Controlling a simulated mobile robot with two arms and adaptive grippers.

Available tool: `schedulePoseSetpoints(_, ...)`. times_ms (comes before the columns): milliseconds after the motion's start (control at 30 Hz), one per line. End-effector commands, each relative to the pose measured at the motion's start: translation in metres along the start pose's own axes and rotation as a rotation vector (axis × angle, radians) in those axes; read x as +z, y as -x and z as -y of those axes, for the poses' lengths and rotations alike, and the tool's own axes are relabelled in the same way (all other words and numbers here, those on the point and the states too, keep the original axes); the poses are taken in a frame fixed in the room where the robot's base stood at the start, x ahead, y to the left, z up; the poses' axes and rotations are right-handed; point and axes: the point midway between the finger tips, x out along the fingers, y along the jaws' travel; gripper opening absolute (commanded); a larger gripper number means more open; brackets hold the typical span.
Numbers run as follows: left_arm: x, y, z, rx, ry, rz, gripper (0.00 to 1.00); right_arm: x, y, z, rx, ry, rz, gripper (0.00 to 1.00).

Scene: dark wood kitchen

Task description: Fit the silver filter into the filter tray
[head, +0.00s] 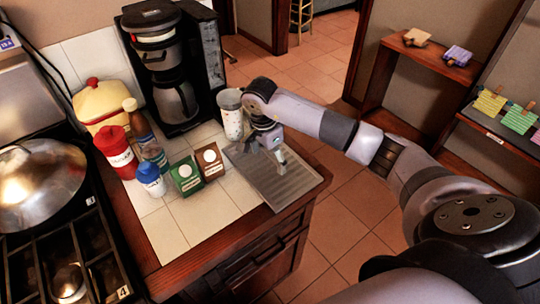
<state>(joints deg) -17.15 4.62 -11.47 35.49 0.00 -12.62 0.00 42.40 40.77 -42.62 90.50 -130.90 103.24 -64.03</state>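My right gripper (281,166) reaches in from the right and points down over a grey ribbed metal tray (287,188) at the counter's right corner. Its fingers are small and close together here; I cannot tell whether they are open or shut, or whether they touch the tray. I cannot clearly make out a separate silver filter. A black and silver coffee machine (199,55) with a carafe (175,103) stands at the back of the counter. I cannot pick out a filter tray in it. My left gripper is out of view.
A speckled cup (231,122) stands just left of my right gripper. A green box (186,178), brown box (210,163), bottle (150,145) and red jar (116,152) crowd the left. White tiles (205,210) are bare in front. A stove with a domed lid (40,180) is far left.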

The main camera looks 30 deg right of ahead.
Motion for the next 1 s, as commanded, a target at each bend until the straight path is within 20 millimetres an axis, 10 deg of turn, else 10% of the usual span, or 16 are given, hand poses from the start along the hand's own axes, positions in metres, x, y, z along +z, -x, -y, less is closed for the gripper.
schedulePoseSetpoints(567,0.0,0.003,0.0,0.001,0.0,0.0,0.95,0.0,0.006,0.001,-0.003,0.0,0.0,0.95)
schedulePoseSetpoints(1000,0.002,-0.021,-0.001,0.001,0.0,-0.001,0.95,-0.001,0.093,0.001,-0.006,-0.001,-0.002,0.95)
